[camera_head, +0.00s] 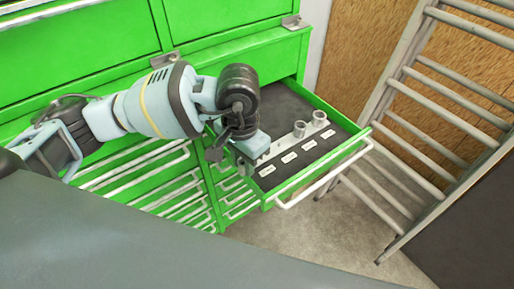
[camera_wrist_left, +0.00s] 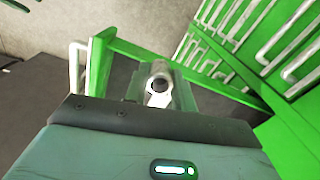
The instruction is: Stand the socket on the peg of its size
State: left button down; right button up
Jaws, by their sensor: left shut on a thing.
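My left gripper (camera_head: 240,161) is over the left part of the open drawer. In the left wrist view, it is shut on a shiny metal socket (camera_wrist_left: 159,84), whose round dark opening faces the camera. In the head view, the gripper and wrist hide this socket. A pale peg rail (camera_head: 284,143) lies along the drawer. Two other sockets, one nearer the middle (camera_head: 299,129) and one farther right (camera_head: 319,118), stand upright on its right part. The left end of the rail is partly hidden by my gripper. I cannot tell whether the held socket touches a peg.
The green drawer (camera_head: 340,147) is pulled out from the green cabinet (camera_head: 70,52), with a white handle (camera_head: 325,176) in front. Several white labels (camera_head: 289,158) lie in front of the rail, too small to read. A metal ladder (camera_head: 440,105) leans at the right.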

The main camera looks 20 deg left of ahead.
pick_arm(q)
jog(key=w, duration=0.2)
jog(key=w+b, duration=0.1)
jog(key=w, duration=0.1)
jog(key=w+f+b, duration=0.1)
jog(key=w, duration=0.1)
jog(key=shift+w+d, duration=0.25)
jog(key=shift+d, duration=0.05)
jog(key=shift+w+r, duration=0.15)
jog(key=shift+w, duration=0.15)
pick_arm(e)
jog(key=f, duration=0.1)
jog(key=s+f, duration=0.2)
jog(key=shift+s+a+g, duration=0.25)
jog(key=shift+a+g, duration=0.05)
jog(key=shift+g, duration=0.1)
pick_arm(q)
jog(key=shift+w, duration=0.15)
jog(key=shift+w+f, duration=0.25)
jog(key=shift+w, duration=0.05)
notch_tip(320, 180, down, 3)
jog(key=shift+f+b, duration=0.15)
jog(key=shift+b, duration=0.35)
pick_arm(e)
jog(key=shift+s+f, duration=0.6)
jog(key=shift+f, duration=0.05)
